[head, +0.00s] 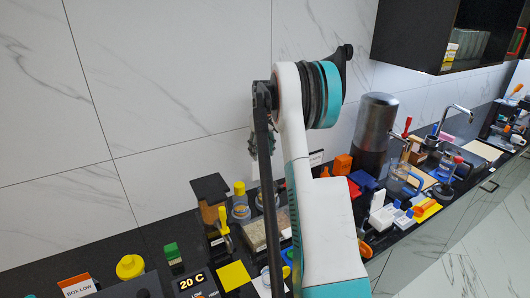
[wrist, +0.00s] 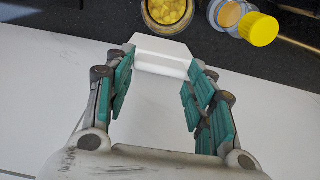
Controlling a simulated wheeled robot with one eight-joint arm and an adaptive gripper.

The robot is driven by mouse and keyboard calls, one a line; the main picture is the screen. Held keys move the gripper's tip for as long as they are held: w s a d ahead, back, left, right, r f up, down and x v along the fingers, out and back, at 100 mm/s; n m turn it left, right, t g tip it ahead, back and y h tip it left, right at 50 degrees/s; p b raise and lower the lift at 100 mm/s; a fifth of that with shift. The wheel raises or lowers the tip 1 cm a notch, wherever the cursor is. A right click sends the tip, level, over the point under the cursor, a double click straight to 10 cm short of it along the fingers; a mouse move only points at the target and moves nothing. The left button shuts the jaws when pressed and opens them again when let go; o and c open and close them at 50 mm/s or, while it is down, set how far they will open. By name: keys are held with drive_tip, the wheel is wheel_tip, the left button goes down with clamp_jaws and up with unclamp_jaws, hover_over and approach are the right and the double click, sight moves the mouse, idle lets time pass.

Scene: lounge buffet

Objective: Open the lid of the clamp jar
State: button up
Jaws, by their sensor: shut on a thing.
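In the wrist view, my gripper (wrist: 162,75) has its teal-padded fingers on both sides of a white block-like piece (wrist: 162,54) and is shut on it. I cannot tell whether this piece belongs to the clamp jar. A round glass jar (wrist: 166,12) with yellow contents is at the top edge, beyond the white piece, and is cut off by the frame. I cannot make out its lid or clamp. In the head view my arm covers the middle of the counter, and I cannot clearly identify the clamp jar there.
A yellow-capped container (wrist: 260,28) stands right of the glass jar. In the head view, the crowded black counter has a yellow-capped bottle (head: 240,200), a dark cylindrical dispenser (head: 374,128) and a yellow square (head: 233,275). A marble wall (head: 180,90) rises behind.

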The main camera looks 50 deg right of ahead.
drive_tip(key=shift+w+d+f, duration=0.1)
drive_tip(key=shift+w+d, duration=0.15)
drive_tip(key=shift+w, duration=0.5)
drive_tip(key=o, duration=1.5)
drive_tip(key=shift+w+f, duration=0.1)
drive_tip(key=r, duration=0.8)
drive_tip(key=s+r, duration=0.1)
drive_tip(key=r, duration=0.3)
drive_tip(key=shift+a, duration=0.1)
